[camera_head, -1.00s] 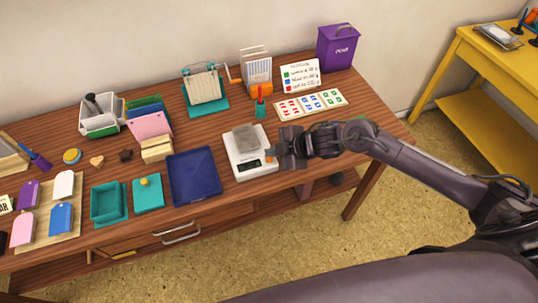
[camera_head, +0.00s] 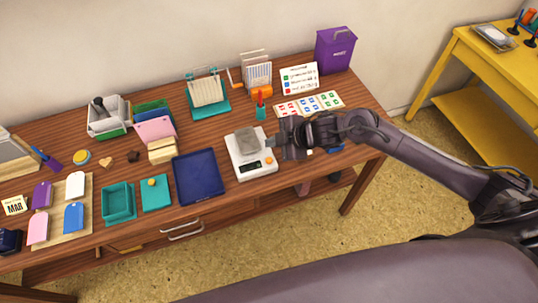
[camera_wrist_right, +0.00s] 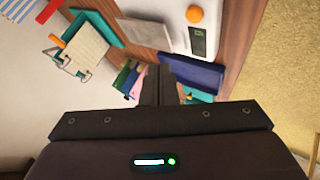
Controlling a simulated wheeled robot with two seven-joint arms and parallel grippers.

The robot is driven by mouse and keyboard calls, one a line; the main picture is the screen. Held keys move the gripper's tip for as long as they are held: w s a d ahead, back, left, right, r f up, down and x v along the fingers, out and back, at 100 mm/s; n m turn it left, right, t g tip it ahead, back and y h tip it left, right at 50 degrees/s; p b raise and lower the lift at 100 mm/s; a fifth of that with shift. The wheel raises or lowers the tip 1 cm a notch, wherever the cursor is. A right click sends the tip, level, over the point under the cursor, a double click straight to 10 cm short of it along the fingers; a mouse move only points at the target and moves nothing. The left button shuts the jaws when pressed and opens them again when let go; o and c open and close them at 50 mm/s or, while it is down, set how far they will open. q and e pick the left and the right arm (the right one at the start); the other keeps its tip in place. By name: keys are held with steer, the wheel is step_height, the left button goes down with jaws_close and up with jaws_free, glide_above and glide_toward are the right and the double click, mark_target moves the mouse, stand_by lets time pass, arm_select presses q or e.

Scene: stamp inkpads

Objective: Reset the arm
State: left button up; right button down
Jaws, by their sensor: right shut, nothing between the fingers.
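My right gripper (camera_head: 281,141) is over the wooden table, at the right side of the white scale (camera_head: 252,167). Its arm comes in from the right. In the right wrist view the gripper (camera_wrist_right: 160,78) is shut, with nothing between its fingers. I cannot tell how high the gripper is above the table. My left gripper is not in view.
A blue tray (camera_head: 198,178), a teal box (camera_head: 117,204) and a tag board (camera_head: 72,235) lie left of the scale. A yellow table (camera_head: 470,80) stands at the right.

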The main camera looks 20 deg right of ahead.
steer(key=shift+a, duration=0.1)
stand_by(0.3)
steer(key=s+a+r+m+t+h, duration=0.2)
steer(key=s+a+r+m, duration=0.15)
steer(key=a+m, duration=0.2)
steer(key=s+d+m+g+h, duration=0.2)
steer(key=s+d+m, duration=0.25)
steer(key=s, duration=0.35)
steer(key=s+d+m+g+h, duration=0.2)
steer(key=s+d+m+g, duration=0.15)
steer(key=s+m, duration=0.35)
step_height(320, 180, down, 29)
steer(key=s+d+n, duration=0.1)
steer(key=s, duration=0.2)
steer(key=s+d+f+g, duration=0.1)
steer(key=s+f, duration=0.8)
steer(key=s+d+f+g, duration=0.1)
steer(key=s+d+f, duration=0.1)
steer(key=s+f, duration=0.7)
steer(key=shift+s+d+f+n, duration=0.25)
steer(key=shift+s+d+n, duration=0.05)
steer(key=shift+s, duration=0.5)
